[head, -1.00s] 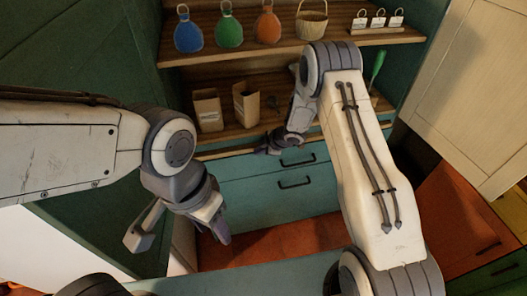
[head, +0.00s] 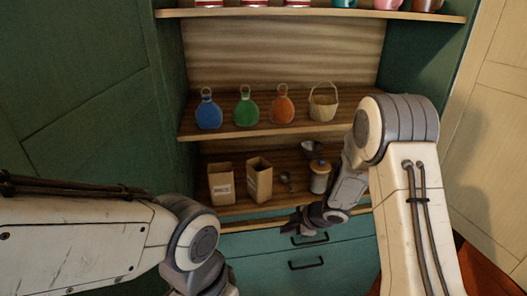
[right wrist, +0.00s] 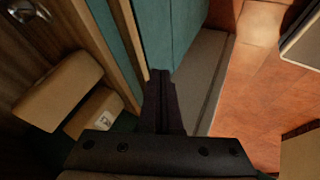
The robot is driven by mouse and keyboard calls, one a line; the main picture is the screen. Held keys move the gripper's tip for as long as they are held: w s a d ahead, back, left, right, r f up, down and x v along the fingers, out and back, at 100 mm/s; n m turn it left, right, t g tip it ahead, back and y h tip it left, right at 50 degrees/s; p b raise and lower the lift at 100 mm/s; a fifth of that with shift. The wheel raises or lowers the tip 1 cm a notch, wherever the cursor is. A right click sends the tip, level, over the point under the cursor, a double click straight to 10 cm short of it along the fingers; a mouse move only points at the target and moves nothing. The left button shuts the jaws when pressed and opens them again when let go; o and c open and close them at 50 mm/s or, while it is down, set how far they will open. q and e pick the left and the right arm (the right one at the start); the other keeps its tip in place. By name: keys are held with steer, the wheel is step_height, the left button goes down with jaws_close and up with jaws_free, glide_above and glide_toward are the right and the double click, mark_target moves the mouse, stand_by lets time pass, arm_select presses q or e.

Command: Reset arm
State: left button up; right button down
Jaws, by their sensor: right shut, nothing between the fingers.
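My right gripper (head: 290,229) is shut and empty in front of the lower shelf, just above the teal drawers (head: 335,262). Its dark fingers also show together in the right wrist view (right wrist: 161,90). My right arm comes in from the right side of the head view and hides part of the shelves. My left arm comes in from the lower left. Its gripper is out of the head view, below the bottom edge.
The middle shelf (head: 225,135) holds blue (head: 209,113), green (head: 246,111) and orange (head: 283,108) bottles and a wicker basket (head: 323,106). Mugs and cans stand on top.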

steer(key=s+a+r+m+h, duration=0.2)
steer(key=s+r+m, duration=0.15)
steer(key=r, duration=0.25)
steer(key=s+a+r+m+h, duration=0.2)
steer(key=s+r+m+h, duration=0.1)
steer(key=s+r, duration=0.25)
steer(key=s+a+r+m+g, duration=0.1)
steer(key=s+r+m+g, duration=0.1)
steer(key=s, duration=0.9)
steer(key=s+a+r+m+g, duration=0.1)
steer(key=s+r+m+g, duration=0.1)
steer(key=s, duration=1)
steer(key=shift+s+a+r+g+y, duration=0.2)
steer(key=shift+r+g+y, duration=0.25)
steer(key=shift+g, duration=0.15)
